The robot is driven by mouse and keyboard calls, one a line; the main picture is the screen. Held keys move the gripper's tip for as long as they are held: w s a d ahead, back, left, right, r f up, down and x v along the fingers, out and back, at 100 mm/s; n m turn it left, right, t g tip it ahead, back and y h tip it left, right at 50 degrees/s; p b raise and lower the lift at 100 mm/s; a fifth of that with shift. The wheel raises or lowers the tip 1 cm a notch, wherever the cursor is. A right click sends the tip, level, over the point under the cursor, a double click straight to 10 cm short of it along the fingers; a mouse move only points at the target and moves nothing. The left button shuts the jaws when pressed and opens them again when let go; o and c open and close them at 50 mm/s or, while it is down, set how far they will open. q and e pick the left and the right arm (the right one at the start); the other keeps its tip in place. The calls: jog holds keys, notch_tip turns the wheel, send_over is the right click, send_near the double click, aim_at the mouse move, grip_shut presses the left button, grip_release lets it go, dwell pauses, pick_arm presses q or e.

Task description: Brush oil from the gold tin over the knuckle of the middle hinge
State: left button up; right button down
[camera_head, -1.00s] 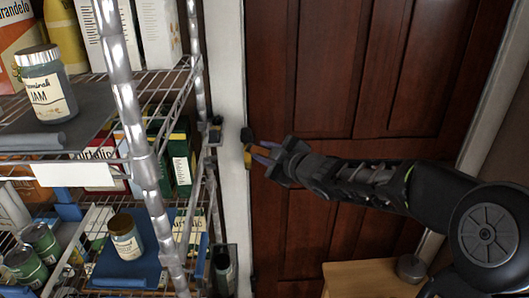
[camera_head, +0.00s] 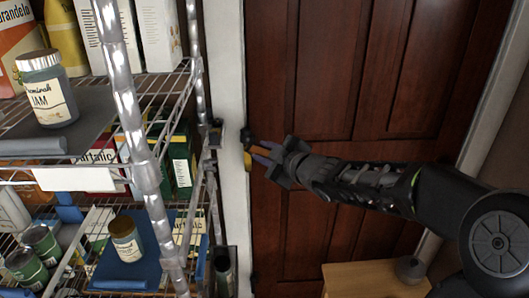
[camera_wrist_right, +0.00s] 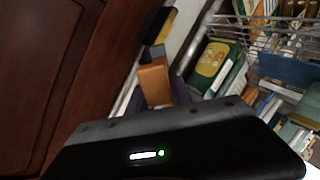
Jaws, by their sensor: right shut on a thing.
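My right gripper (camera_head: 272,154) is shut on the orange handle of a brush (camera_head: 258,151), which points left at the door's hinge edge. The handle also shows in the right wrist view (camera_wrist_right: 154,82). A small dark hinge (camera_head: 247,136) sits on the door edge by the white frame. A yellow piece (camera_head: 247,160) shows at the brush's far end, close to the hinge; I cannot tell whether it touches the hinge knuckle. Another dark hinge (camera_head: 253,281) shows lower down. I cannot make out a gold tin. My left gripper is out of view.
A wire shelf rack (camera_head: 150,180) with jars, cans and boxes stands left of the white door frame (camera_head: 228,100). The dark red wooden door (camera_head: 350,75) fills the middle. A small wooden stand (camera_head: 365,280) with a grey round object (camera_head: 411,268) is below my right arm.

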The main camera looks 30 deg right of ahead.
jog(key=shift+s+a+b, duration=0.2)
jog(key=shift+s+a, duration=0.15)
jog(key=shift+s, duration=0.4)
jog(key=shift+s+a+b, duration=0.2)
jog(key=shift+s+a, duration=0.2)
jog(key=shift+s, duration=0.3)
jog(key=shift+s+a+b, duration=0.2)
jog(key=shift+s+a, duration=0.15)
jog(key=shift+s, duration=0.4)
jog(key=s, duration=0.1)
jog(key=s+a, duration=0.1)
jog(key=shift+s+a+b, duration=0.15)
jog(key=shift+s+b, duration=0.2)
jog(key=shift+s, duration=0.05)
jog(key=shift+f, duration=0.1)
notch_tip(320, 180, down, 8)
jog(key=w+d+b, duration=0.1)
jog(key=w+b, duration=0.1)
jog(key=b, duration=0.6)
jog(key=shift+w+f, duration=0.15)
jog(key=shift+w, duration=0.05)
